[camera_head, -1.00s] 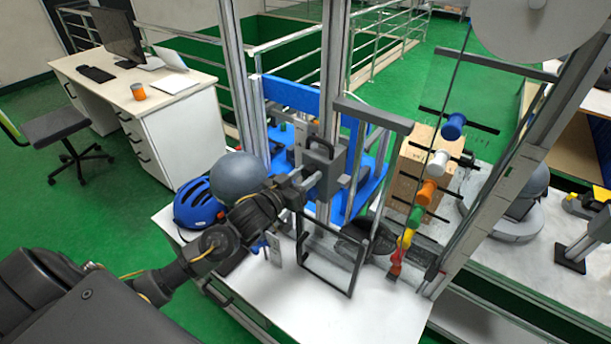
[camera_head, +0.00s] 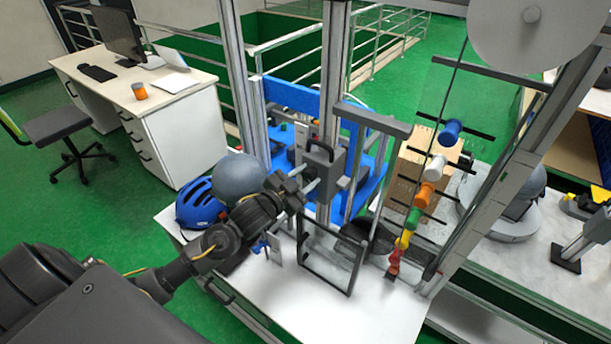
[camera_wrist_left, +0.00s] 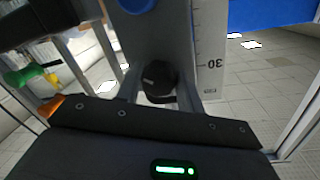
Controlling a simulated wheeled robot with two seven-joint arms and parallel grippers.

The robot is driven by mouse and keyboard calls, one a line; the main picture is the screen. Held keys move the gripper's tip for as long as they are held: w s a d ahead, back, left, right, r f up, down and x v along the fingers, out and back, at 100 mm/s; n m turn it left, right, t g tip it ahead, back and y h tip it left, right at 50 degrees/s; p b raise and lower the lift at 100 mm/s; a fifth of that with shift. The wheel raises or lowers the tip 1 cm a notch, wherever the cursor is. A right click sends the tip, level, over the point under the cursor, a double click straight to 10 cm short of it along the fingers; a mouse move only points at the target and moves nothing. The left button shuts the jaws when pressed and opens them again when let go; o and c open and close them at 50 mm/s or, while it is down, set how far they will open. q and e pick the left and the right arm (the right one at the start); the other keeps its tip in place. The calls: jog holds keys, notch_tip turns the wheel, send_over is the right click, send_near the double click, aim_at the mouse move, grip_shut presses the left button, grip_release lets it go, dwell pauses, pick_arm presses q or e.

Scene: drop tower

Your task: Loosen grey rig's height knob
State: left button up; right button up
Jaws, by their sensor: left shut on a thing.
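The grey rig is a tall metal column (camera_head: 334,80) with a dark grey carriage block (camera_head: 325,166) on it, standing on the white bench. My left gripper (camera_head: 308,186) reaches in from the left against the near left side of the carriage. In the left wrist view, a small black height knob (camera_wrist_left: 157,78) sits between the gripper's two grey fingers, beside a white scale (camera_wrist_left: 210,55) marked 30. The gripper is shut on this knob. In the head view the gripper hides the knob. My right gripper is not in view.
A blue helmet (camera_head: 198,205) and a grey ball (camera_head: 239,176) are close to my left forearm. The bench's front (camera_head: 290,310) is clear.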

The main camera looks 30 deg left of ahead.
pick_arm(q)
jog(key=m, duration=0.5)
jog(key=shift+r+y, duration=0.1)
jog(key=shift+y, duration=0.3)
jog(key=m, duration=0.4)
jog(key=shift+m+y, duration=0.3)
jog(key=shift+y, duration=0.1)
jog(key=shift+r+m, duration=0.1)
jog(key=shift+m, duration=0.2)
jog(key=o, duration=1)
jog(key=shift+s, duration=0.2)
jog(key=s+b, duration=0.1)
jog(key=s, duration=0.2)
jog(key=s+a+b, duration=0.1)
jog(key=s, duration=0.3)
jog(key=s+r+b, duration=0.1)
jog(key=s, duration=0.2)
jog(key=shift+s+a, duration=0.15)
jog(key=shift+a, duration=0.05)
